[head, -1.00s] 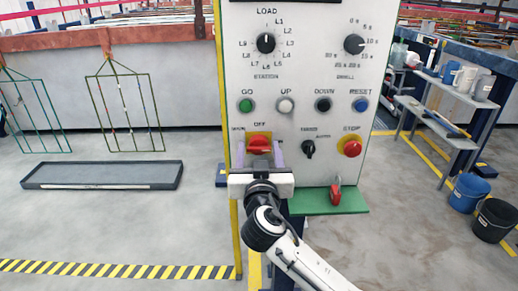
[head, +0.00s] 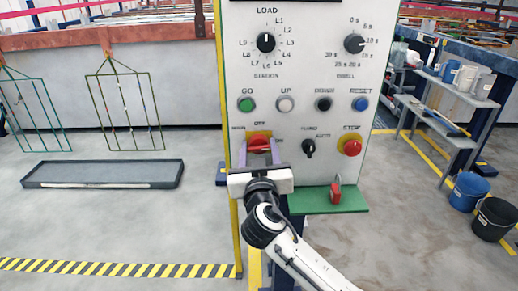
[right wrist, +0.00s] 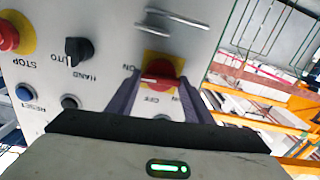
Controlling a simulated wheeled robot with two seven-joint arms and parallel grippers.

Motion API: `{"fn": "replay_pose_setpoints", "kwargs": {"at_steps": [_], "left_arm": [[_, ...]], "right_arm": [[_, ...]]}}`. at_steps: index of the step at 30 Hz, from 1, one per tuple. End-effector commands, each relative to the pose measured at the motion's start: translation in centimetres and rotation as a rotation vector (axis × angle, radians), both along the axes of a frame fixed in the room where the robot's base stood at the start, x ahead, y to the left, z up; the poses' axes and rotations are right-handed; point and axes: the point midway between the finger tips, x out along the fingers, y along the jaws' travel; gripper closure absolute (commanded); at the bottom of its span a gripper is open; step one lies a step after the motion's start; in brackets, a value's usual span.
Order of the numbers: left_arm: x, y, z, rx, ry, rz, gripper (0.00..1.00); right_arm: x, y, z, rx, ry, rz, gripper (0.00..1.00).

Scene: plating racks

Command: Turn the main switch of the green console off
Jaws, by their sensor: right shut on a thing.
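The console's white panel (head: 310,75) has a green left edge and a green shelf (head: 325,203). The main switch (head: 258,137) is a red rotary knob on a yellow plate at the lower left, with OFF above and ON to its right. It also shows, upside down, in the right wrist view (right wrist: 165,68); a pale mark on the knob lies toward the ON side. My right gripper (head: 260,147) is shut on the knob, its two purple-grey fingers at either side of it. In the head view the fingers hide the knob's lower part. My left gripper is out of view.
A black selector (head: 308,148) and a red stop button (head: 350,148) sit right of the switch. Coloured push buttons run above it. A red padlock (head: 336,193) hangs at the green shelf. Buckets (head: 467,192) and a grey shelf unit stand right. Floor at left is open beyond a tray (head: 102,174).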

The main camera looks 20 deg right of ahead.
Motion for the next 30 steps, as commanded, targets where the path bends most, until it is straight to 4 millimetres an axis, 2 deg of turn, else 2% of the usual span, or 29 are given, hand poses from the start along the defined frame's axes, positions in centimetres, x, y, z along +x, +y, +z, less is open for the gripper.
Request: {"fn": "replay_pose_setpoints", "kwargs": {"at_steps": [30], "left_arm": [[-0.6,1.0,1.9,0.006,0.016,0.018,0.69]], "right_arm": [[0.1,0.4,-0.1,-0.898,0.261,0.000,0.76]]}}
